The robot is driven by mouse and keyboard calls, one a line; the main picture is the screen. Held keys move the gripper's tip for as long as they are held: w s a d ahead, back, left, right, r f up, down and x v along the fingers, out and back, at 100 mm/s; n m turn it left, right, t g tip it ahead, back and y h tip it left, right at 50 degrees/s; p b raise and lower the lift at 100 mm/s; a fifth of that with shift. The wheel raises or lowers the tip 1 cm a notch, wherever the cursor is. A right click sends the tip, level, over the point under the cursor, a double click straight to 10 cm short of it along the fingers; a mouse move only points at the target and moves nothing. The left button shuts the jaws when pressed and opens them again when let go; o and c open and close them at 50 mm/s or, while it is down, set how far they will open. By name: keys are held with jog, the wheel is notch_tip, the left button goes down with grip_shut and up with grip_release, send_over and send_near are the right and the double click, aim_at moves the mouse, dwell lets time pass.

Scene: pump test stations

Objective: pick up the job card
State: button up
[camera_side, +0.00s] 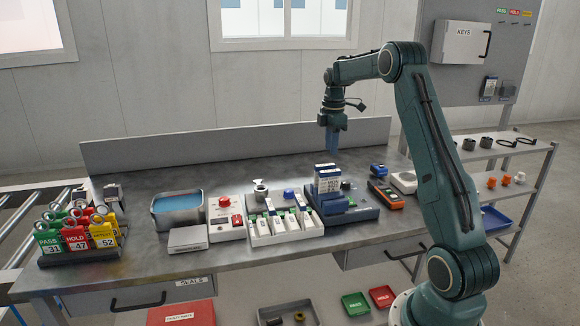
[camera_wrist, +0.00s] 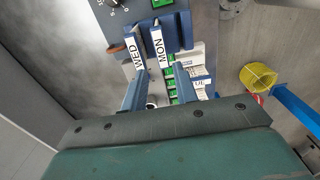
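I cannot tell for sure which item is the job card. The likeliest are the upright blue-and-white cards (camera_side: 327,180) standing in a dark blue unit (camera_side: 345,213) on the bench in the side view. In the wrist view, blue strips with white labels reading WED (camera_wrist: 135,52) and MON (camera_wrist: 158,45) lie just beyond my fingertips, and a partly hidden label ending in UE (camera_wrist: 201,82) lies to their right. My gripper (camera_side: 332,150) points down above the cards. In the wrist view its two fingers (camera_wrist: 160,80) are apart, with nothing clearly held between them.
Left of the blue unit are a white tray of several modules (camera_side: 262,238), a white-and-red box (camera_side: 225,228) and a metal basin (camera_side: 178,212). PASS, HOLD and yellow tags (camera_side: 75,238) stand at the far left.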

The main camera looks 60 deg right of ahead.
aim_at(330, 171)
jog(key=shift+f, duration=0.1)
jog(key=shift+f, duration=4.25)
jog(key=shift+s+f, duration=0.1)
jog(key=shift+f, duration=2.45)
grip_shut()
